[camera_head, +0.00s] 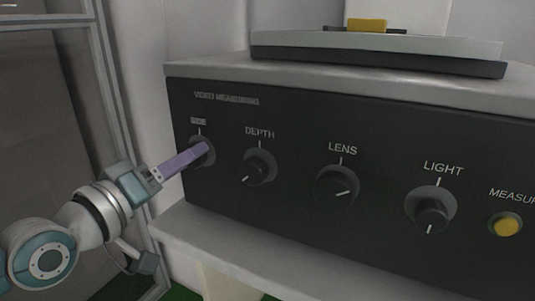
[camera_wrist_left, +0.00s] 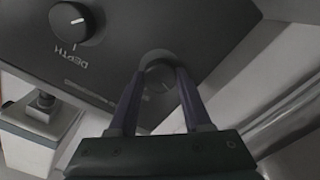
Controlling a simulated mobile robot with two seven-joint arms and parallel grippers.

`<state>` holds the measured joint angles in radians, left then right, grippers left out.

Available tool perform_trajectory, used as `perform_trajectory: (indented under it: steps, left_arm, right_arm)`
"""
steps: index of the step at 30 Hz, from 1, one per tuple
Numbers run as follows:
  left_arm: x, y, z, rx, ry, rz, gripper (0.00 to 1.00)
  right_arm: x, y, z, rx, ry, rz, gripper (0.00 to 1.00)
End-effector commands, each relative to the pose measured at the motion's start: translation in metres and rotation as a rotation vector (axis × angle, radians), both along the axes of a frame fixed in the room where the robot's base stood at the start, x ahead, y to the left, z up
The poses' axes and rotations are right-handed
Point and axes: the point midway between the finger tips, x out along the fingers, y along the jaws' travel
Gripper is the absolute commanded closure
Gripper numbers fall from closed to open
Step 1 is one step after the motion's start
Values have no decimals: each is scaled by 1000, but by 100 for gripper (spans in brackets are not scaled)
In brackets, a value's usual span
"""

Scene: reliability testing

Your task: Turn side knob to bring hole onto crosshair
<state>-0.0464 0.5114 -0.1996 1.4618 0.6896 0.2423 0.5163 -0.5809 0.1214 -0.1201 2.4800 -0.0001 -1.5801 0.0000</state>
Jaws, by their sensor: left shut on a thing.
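The side knob (camera_wrist_left: 159,76) is the leftmost knob on the dark front panel (camera_head: 300,215) of the instrument; its label in the head view is too blurred to read surely. My left gripper (camera_head: 203,150) reaches it from the left, with its purple fingers shut around the knob. In the left wrist view the two fingers of my left gripper (camera_wrist_left: 160,84) stand on either side of the knob, and the panel lettering appears upside down. The hole and crosshair are not visible in either view. My right gripper is not in view.
To the right on the panel are the DEPTH knob (camera_head: 259,168), LENS knob (camera_head: 337,187), LIGHT knob (camera_head: 431,211) and a yellow MEASURE button (camera_head: 508,226). A flat stage (camera_head: 380,50) with a yellow piece (camera_head: 367,25) sits on top. A pale ledge (camera_head: 260,250) runs below the panel.

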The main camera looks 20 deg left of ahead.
Motion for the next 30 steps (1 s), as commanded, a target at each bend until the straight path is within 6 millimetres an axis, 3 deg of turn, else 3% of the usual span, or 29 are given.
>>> perform_trajectory:
  steps: [7, 20, 30]
  left_arm:
    - [0, 0, 0, 0, 0, 0, 100]
    - [0, 0, 1, 72, -5, 1, 100]
    - [0, 0, 2, 334, -26, 1, 100]
  right_arm:
    - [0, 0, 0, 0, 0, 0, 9]
    - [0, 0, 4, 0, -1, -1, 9]
    - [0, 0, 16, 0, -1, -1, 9]
